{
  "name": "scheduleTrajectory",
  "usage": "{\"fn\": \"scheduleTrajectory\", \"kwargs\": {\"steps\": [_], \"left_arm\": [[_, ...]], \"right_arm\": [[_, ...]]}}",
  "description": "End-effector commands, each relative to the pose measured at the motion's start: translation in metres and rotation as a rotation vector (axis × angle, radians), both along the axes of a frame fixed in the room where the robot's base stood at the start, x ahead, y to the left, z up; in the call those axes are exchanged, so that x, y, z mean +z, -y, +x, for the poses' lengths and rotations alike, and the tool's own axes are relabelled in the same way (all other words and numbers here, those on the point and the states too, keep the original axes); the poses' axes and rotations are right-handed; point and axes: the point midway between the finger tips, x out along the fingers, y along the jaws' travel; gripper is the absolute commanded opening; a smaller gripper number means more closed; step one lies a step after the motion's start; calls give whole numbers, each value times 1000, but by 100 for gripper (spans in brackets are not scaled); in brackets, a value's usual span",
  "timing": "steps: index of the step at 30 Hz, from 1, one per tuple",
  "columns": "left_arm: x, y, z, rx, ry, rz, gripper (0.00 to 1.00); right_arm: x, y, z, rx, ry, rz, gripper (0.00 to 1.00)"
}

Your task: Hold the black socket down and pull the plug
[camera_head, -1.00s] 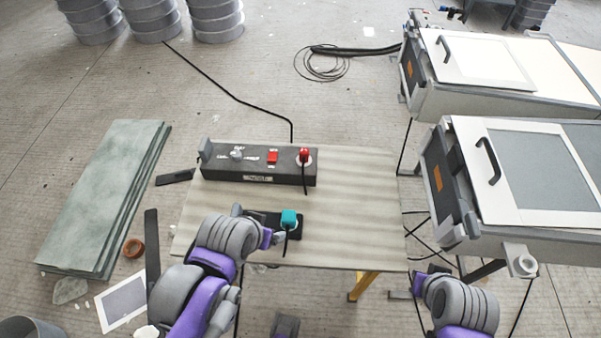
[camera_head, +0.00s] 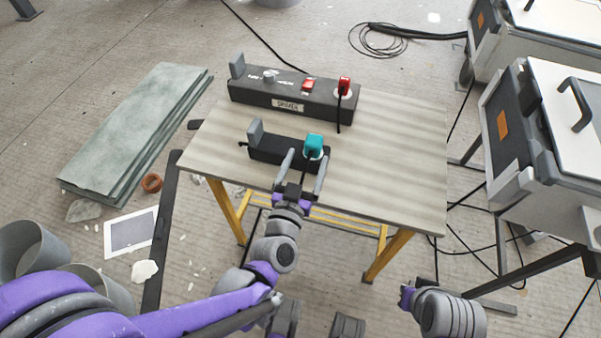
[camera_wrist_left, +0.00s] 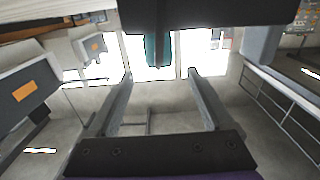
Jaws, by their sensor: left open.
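The black socket (camera_head: 272,149) lies near the front of the table. A grey upright piece stands at its left end. The teal plug (camera_head: 313,145) sits at its right end, with a dark cord hanging in front. My left gripper (camera_head: 307,156) is open at the table's front edge, its fingers pointing at the plug end of the socket. In the left wrist view the open fingers (camera_wrist_left: 159,74) have nothing between them. A dark block, seemingly the socket (camera_wrist_left: 190,25), is above them with a bit of teal (camera_wrist_left: 155,48). My right gripper (camera_head: 408,295) is low at the right, its fingers unclear.
A longer black box (camera_head: 285,98) with a red plug (camera_head: 344,86) and red switch (camera_head: 308,84) lies behind the socket. The table (camera_head: 400,150) is clear at the right. White-lidded machines (camera_head: 555,120) stand at the right, with cables (camera_head: 470,205) on the floor.

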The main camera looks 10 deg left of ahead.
Motion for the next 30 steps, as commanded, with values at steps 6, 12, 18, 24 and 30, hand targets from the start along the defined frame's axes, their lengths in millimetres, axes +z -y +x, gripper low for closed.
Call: {"fn": "scheduleTrajectory", "kwargs": {"steps": [6,12,18,24,30], "left_arm": [[0,1,36,0,-1,2,85],[0,2,72,0,-2,2,85],[1,3,94,-1,-2,2,85],[1,3,101,-2,-2,0,85],[1,3,100,-2,-2,0,85]], "right_arm": [[-4,0,1,0,-1,0,0],[-9,0,1,0,-3,0,0],[-12,0,1,0,-4,0,0],[-13,0,2,0,-4,0,0],[-12,0,2,0,-4,0,0]]}}
